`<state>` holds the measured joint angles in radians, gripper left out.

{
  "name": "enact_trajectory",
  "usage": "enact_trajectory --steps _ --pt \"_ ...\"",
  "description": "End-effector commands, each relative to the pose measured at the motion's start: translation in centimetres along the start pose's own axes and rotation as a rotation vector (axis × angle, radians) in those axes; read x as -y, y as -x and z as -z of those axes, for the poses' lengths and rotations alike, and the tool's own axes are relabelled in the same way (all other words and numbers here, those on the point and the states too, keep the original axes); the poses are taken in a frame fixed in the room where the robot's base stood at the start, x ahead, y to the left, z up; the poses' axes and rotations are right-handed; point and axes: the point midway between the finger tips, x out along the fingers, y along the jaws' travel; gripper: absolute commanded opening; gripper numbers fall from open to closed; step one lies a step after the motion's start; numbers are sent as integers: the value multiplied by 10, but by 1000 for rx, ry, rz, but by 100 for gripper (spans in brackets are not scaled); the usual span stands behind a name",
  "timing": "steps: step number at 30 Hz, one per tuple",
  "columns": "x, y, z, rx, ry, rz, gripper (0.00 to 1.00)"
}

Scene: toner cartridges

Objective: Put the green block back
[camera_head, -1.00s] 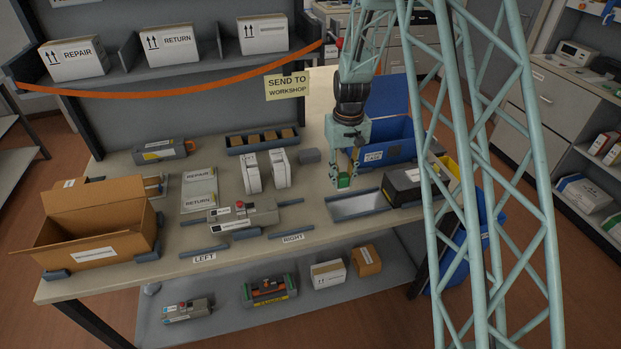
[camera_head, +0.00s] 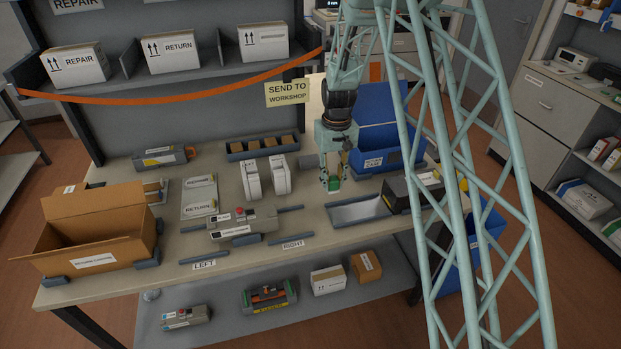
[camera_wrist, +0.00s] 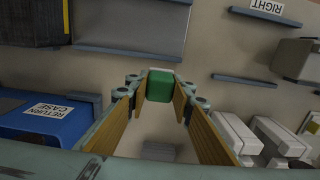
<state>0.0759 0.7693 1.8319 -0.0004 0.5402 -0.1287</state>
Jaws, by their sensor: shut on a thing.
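The green block (camera_head: 334,184) is between the fingertips of my gripper (camera_head: 331,182), near the table's right half. In the wrist view the green block (camera_wrist: 160,86) sits at the ends of the yellow-faced fingers, and my gripper (camera_wrist: 159,90) is shut on it. The block appears to be above the table top, but the exact gap cannot be told. The blue return case (camera_head: 378,160) stands behind and to the right of the gripper.
Two white upright units (camera_head: 265,178) stand left of the gripper. A metal tray (camera_head: 358,211) lies in front right, with a dark box (camera_head: 407,196) beside it. A grey device (camera_head: 243,224) and an open cardboard box (camera_head: 97,225) are further left.

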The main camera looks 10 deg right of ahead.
Motion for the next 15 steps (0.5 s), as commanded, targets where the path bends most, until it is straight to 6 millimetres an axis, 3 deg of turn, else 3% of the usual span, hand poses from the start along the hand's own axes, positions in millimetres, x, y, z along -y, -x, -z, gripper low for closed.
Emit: enact_trajectory --steps 15 --pt "41 -8 74 0 2 0 13"
